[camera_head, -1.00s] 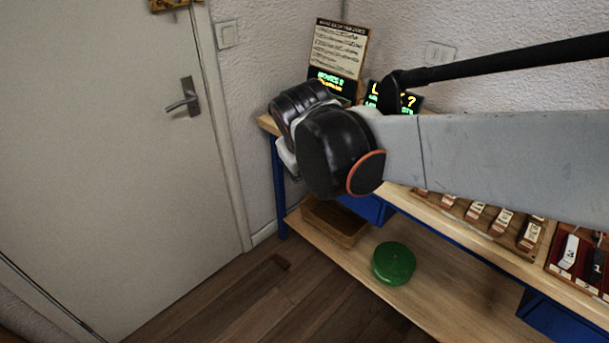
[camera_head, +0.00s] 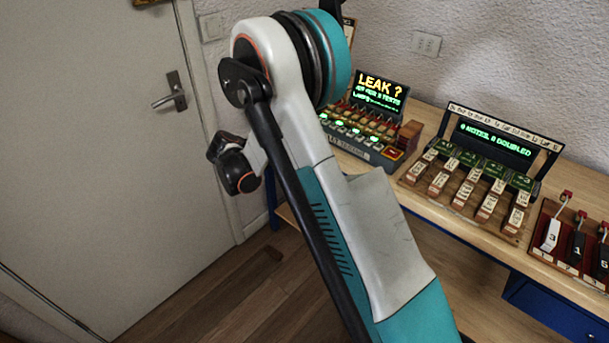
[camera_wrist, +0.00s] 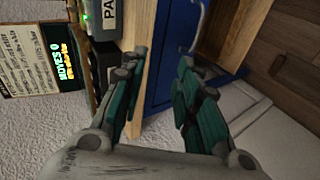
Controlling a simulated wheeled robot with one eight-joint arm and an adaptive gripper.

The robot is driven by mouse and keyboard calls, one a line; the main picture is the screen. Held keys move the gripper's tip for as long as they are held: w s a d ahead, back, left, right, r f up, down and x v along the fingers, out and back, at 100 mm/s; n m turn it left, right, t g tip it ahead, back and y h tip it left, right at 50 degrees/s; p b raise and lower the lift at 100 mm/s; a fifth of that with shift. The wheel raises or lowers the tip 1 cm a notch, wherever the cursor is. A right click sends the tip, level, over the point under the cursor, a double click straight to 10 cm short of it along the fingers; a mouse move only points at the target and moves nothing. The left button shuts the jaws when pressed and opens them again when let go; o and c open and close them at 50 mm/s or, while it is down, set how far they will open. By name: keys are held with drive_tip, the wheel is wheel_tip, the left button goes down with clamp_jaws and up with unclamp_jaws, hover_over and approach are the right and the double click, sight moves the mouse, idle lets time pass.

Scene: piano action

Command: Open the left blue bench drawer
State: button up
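The left blue bench drawer (camera_wrist: 174,52) shows in the wrist view as a blue front beside the wooden bench edge (camera_wrist: 138,28). A pale curved bar (camera_wrist: 198,22), perhaps its handle, runs along its right side. My gripper (camera_wrist: 162,58) is open and empty, its two teal-padded fingers spread in front of the blue front. I cannot tell whether they touch it. In the head view my arm hides this drawer and most of my gripper. The right blue drawer (camera_head: 555,309) shows under the bench top at the lower right.
The bench top (camera_head: 450,232) carries a panel reading "LEAK ?" (camera_head: 379,94), a key unit with a screen (camera_head: 490,150) and red-based levers (camera_head: 575,240). A wooden box (camera_wrist: 228,30) is near my right finger.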

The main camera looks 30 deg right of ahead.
wheel_tip(320, 180, down, 17)
drive_tip(key=d+h, duration=0.2)
drive_tip(key=h, duration=0.2)
drive_tip(key=shift+n, duration=0.3)
drive_tip(key=shift+w+b+x, duration=0.15)
drive_tip(key=shift+b+x, duration=0.75)
drive_tip(key=shift+x, duration=2.45)
drive_tip(key=shift+w+b+x, duration=0.15)
drive_tip(key=shift+b+x, duration=0.75)
drive_tip(key=shift+x, duration=2.45)
drive_tip(key=shift+a+f, duration=0.15)
clamp_jaws()
